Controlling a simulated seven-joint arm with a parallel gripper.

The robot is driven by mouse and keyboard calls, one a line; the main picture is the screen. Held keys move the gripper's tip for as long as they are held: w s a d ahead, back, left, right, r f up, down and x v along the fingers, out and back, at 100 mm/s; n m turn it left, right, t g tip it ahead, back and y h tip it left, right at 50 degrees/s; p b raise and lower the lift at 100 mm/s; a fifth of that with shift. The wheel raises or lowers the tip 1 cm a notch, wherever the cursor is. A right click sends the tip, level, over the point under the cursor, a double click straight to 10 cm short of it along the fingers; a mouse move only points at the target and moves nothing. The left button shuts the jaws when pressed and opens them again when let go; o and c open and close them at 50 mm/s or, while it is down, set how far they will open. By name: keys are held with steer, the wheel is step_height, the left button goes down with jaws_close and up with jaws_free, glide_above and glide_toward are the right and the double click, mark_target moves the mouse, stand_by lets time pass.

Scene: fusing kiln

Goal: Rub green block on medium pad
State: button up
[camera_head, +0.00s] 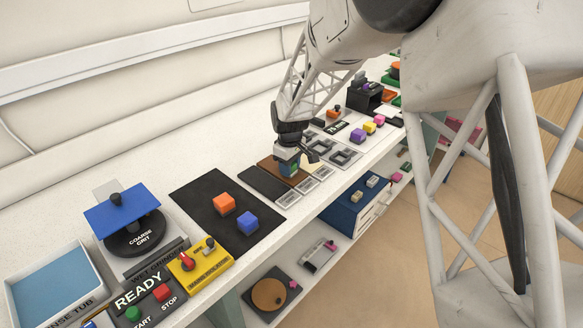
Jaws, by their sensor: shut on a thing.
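My gripper (289,160) points down over the row of pads and is shut on the green block (288,169), of which a small part shows between the fingers. A dark pad (261,184) lies to the left of the gripper. A brown pad (268,163) lies under and around the gripper, partly hidden by it. Small grey label plates (288,200) lie in front of the pads, but their words are too small to read, so I cannot tell which pad is the medium one. I cannot tell whether the block touches the brown pad.
A black mat (205,200) holds an orange block (224,202) and a blue block (247,223). The wet grinder (135,238), a yellow switch box (202,268) and the rinse tub (55,290) stand to the left. Dark frames (345,156) and colored blocks (369,127) lie to the right.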

mark_target(273, 163)
steer(key=shift+w+a, duration=0.45)
steer(key=shift+a, duration=0.05)
steer(key=shift+w+a, duration=0.75)
steer(key=shift+w, duration=0.05)
stand_by(0.4)
steer(key=shift+w+a, duration=0.8)
steer(key=shift+a, duration=0.05)
steer(key=shift+w+a, duration=0.1)
steer(key=shift+w+a, duration=0.65)
steer(key=shift+w, duration=0.05)
steer(key=shift+s+d, duration=0.1)
